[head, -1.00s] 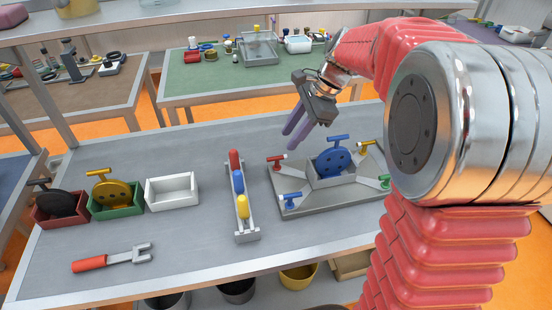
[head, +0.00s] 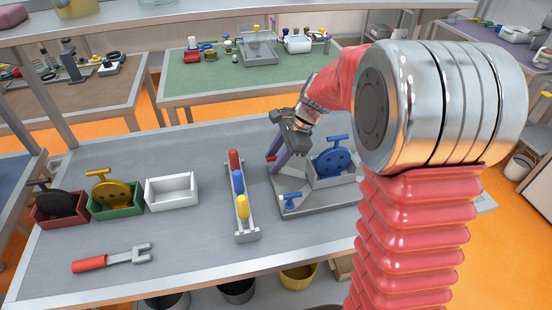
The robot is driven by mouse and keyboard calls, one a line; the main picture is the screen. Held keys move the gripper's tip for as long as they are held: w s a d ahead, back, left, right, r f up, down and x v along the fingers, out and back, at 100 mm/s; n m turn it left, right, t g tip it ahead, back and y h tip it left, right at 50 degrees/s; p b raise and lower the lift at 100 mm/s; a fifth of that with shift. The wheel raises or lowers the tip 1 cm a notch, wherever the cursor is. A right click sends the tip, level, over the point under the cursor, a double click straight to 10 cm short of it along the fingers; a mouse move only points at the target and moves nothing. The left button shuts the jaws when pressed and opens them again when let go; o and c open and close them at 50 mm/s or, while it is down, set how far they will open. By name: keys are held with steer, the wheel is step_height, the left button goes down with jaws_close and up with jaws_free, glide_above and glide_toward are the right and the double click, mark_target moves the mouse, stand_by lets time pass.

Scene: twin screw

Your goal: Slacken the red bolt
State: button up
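The grey fixture (head: 320,203) stands on the right part of the table. It holds a blue disc (head: 333,162) with a bar handle on top. A blue bolt (head: 289,198) sits at its front left corner. The red bolt is not visible now; my gripper (head: 277,162) covers the back left corner where it showed before. My gripper points down there, its two purple fingers looking apart. Whether they touch the bolt is hidden. The fixture's right side is behind my arm.
A rack (head: 242,210) with red, blue and yellow pieces stands left of the fixture. Further left are a white empty bin (head: 172,192), a green bin (head: 117,213) with a yellow disc, and a red bin (head: 60,222) with a black disc. A red-handled fork tool (head: 112,258) lies in front.

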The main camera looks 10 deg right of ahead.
steer(key=shift+c, duration=0.5)
jaws_close()
steer(key=shift+d, duration=0.15)
